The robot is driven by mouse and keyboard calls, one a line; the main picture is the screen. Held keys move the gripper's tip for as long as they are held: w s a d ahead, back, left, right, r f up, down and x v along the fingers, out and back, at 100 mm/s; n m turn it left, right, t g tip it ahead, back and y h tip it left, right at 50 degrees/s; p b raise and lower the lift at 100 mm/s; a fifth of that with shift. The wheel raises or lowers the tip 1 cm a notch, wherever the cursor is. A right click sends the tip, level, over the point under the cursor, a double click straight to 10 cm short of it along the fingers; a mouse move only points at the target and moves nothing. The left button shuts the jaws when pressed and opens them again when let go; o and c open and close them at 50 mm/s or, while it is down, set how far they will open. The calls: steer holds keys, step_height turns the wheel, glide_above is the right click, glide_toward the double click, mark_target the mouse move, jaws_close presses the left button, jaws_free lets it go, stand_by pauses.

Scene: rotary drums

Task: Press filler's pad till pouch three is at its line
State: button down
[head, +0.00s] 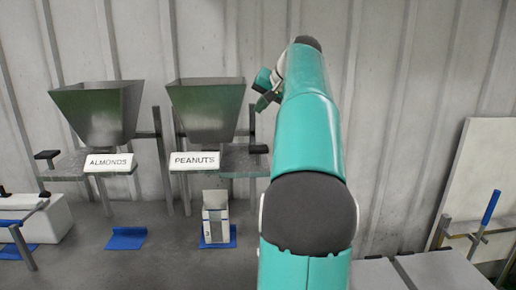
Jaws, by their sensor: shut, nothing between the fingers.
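A filler hopper labelled PEANUTS (207,112) stands left of centre. A black pad (258,149) sits on a small bar at its right side. An open, upright pouch (215,222) stands under this filler on a blue mat; its lower left seems to carry a small 3. Its fill line and contents cannot be made out. A second hopper labelled ALMONDS (100,112) stands to the left, with its own black pad (47,155). My gripper (262,103) is partly hidden by my teal arm; it is shut and empty, and appears above the peanuts pad, apart from it.
An empty blue mat (126,238) lies under the almonds filler. A white box (40,222) with a metal bar frame is at the far left. A pale board (480,190) and a blue-handled lever (490,208) stand at right. My arm blocks the centre.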

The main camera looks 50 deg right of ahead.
mark_target(260, 148)
steer(key=shift+f, duration=4.4)
steer(key=shift+f, duration=0.1)
steer(key=shift+f, duration=0.35)
steer(key=shift+f, duration=1.65)
stand_by(0.4)
steer(key=shift+r, duration=2.05)
